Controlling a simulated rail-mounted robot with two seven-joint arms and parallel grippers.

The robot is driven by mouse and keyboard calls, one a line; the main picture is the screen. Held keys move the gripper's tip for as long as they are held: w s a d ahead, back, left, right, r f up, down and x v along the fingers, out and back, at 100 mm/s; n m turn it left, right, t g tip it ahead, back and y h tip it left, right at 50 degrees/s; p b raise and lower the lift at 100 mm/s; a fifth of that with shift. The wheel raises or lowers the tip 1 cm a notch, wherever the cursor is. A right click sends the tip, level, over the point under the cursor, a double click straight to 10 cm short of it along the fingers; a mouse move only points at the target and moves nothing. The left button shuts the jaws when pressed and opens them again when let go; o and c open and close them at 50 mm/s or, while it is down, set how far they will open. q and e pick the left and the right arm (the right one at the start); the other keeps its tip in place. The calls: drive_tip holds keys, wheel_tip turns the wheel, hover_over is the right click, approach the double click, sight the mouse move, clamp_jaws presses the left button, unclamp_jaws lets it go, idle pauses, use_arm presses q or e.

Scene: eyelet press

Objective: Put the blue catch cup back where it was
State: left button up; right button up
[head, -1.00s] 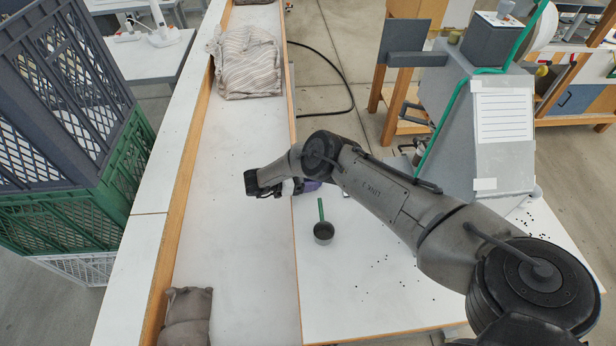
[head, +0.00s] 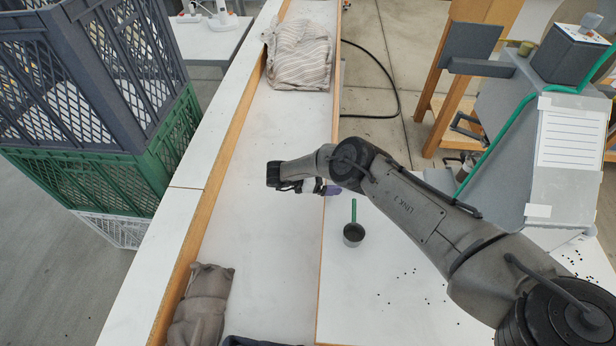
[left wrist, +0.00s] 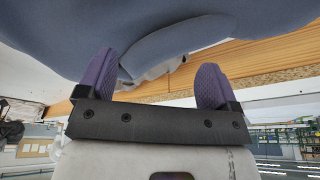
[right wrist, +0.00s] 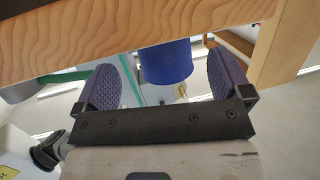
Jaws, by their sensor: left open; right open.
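The blue catch cup (right wrist: 167,62) shows in the right wrist view, between and beyond the fingers, just below a wooden edge. Gaps show between it and both fingers. What supports it is hidden. My right gripper (right wrist: 168,85) is open and empty. In the head view only a bit of its purple finger (head: 332,189) shows behind my arm, near the seam of the white tabletops; the cup is hidden there. My left gripper (left wrist: 155,85) is open and empty close to blue-grey cloth (left wrist: 150,40) in the left wrist view; it is not in the head view.
A dark scoop with a green handle (head: 353,235) lies on the white table, with small dark specks scattered nearby. A grey press (head: 550,150) stands right. Striped cloth (head: 300,55) and a brown bag (head: 203,305) lie on the long bench (head: 270,245). Stacked crates (head: 120,165) stand left.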

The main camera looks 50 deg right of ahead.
use_arm(q)
drive_tip(key=shift+f+b, duration=0.3)
drive_tip(key=shift+f, duration=0.3)
drive_tip(key=shift+r, duration=0.1)
drive_tip(key=shift+d, duration=0.15)
use_arm(e)
drive_tip(key=v, duration=0.9)
drive_tip(key=shift+a, duration=0.1)
